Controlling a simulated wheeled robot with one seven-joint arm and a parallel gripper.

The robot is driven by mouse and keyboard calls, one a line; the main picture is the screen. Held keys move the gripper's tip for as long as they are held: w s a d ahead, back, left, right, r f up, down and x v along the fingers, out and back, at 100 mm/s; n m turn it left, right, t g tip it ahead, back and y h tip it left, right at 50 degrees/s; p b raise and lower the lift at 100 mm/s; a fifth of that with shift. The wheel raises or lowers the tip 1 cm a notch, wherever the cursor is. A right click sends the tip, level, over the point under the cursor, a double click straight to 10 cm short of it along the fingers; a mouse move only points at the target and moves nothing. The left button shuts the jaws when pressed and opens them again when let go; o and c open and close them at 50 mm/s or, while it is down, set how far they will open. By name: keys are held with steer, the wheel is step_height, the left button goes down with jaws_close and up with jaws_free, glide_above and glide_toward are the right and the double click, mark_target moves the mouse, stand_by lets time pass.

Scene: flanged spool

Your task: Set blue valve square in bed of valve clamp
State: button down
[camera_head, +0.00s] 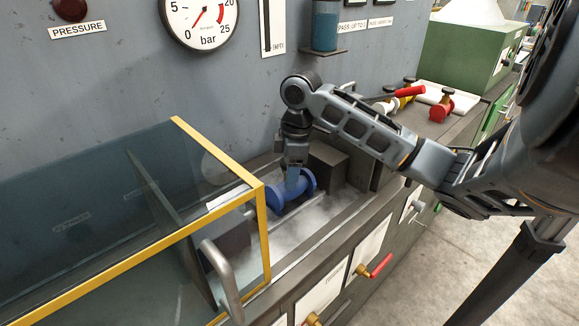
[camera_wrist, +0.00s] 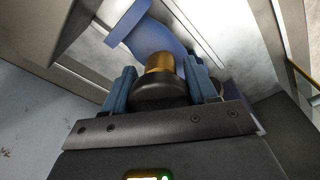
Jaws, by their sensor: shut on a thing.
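The blue valve (camera_head: 290,192), a spool with a round flange at each end, lies on its side low over the pale metal bed (camera_head: 316,213) of the valve clamp. Its axis runs roughly along the bed; I cannot tell if it touches the bed. My gripper (camera_head: 293,172) points down from above and is shut on the valve's upper part. In the wrist view the blue valve (camera_wrist: 150,35) shows beyond the fingers, with a brass neck and dark cap between them. A dark block (camera_head: 328,166) stands at the bed's right end. The valve's underside is hidden.
A yellow-framed clear guard (camera_head: 266,235) with a grey handle (camera_head: 219,275) stands close on the left. The grey wall with a pressure gauge (camera_head: 202,18) is behind. A green box (camera_head: 462,55) stands further back.

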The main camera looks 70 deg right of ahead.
steer(key=shift+c, duration=1.6)
jaws_free()
steer(key=r, duration=0.4)
steer(key=s+r, duration=0.1)
steer(key=r, duration=0.7)
steer(key=shift+s+d, duration=0.15)
steer(key=shift+d, duration=0.1)
